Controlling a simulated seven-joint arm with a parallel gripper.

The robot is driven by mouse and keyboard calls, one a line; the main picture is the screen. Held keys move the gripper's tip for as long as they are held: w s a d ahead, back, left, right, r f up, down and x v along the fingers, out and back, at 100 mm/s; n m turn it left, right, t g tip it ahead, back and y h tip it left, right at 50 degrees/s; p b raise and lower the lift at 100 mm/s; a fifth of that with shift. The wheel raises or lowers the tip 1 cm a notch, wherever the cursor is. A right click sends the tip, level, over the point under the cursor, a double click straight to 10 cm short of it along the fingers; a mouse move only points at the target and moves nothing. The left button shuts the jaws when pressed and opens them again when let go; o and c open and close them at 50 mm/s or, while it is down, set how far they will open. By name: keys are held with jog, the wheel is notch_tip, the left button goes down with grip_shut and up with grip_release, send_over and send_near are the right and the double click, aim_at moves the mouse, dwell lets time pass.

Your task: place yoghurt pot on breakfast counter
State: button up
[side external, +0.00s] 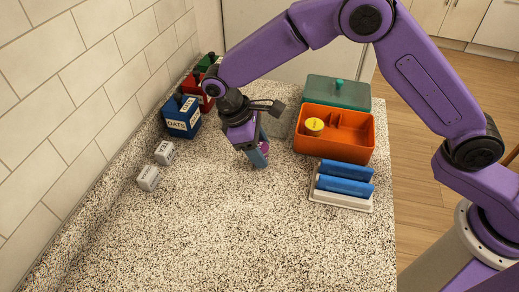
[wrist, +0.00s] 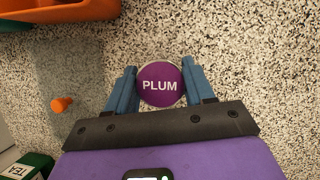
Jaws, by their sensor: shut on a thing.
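The yoghurt pot (wrist: 160,85) shows a round purple lid marked PLUM in the wrist view. My gripper (wrist: 161,84) has its two blue fingers shut on it, one on each side. In the side external view my gripper (side external: 262,158) points down at the speckled breakfast counter (side external: 230,230), and only a sliver of the purple pot (side external: 264,146) shows between the fingers. The pot is low, at or just above the counter; I cannot tell if it touches.
An orange box (side external: 340,150) with a yellow-lidded pot (side external: 314,126) stands to the right, before a green lidded box (side external: 337,91). A white rack (side external: 340,201) holds blue bars. The front counter is clear.

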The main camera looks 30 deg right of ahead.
jog(key=shift+f, duration=0.45)
jog(key=shift+f, duration=0.1)
jog(key=o, duration=1.1)
jog(key=shift+c, duration=0.2)
jog(key=v, duration=1.2)
jog(key=shift+r, duration=0.2)
